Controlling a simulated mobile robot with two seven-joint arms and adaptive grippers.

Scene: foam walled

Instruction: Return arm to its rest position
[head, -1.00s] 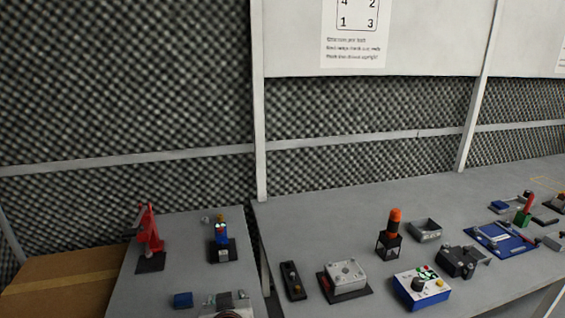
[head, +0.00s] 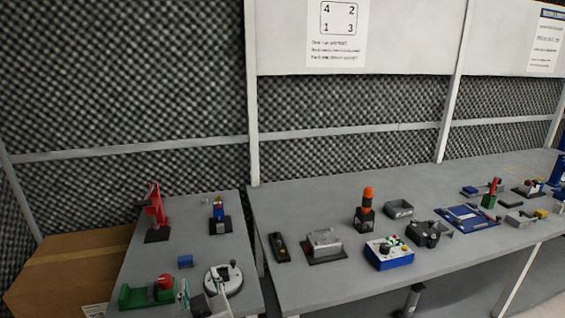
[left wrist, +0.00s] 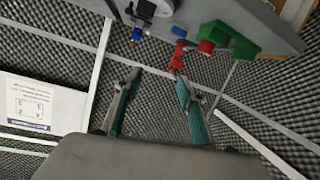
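My left gripper (head: 202,290) shows small at the bottom edge of the head view, in front of the left table's near end. In the left wrist view my left gripper (left wrist: 158,77) has its two teal-padded fingers spread apart with nothing between them. My right gripper is not in the head view.
The left table (head: 200,255) bears a red device (head: 155,212), a blue block (head: 185,261), a green-and-red device (head: 148,294) and a round white-topped device (head: 232,276). The right table (head: 320,285) bears several devices. A cardboard box (head: 60,270) stands at left.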

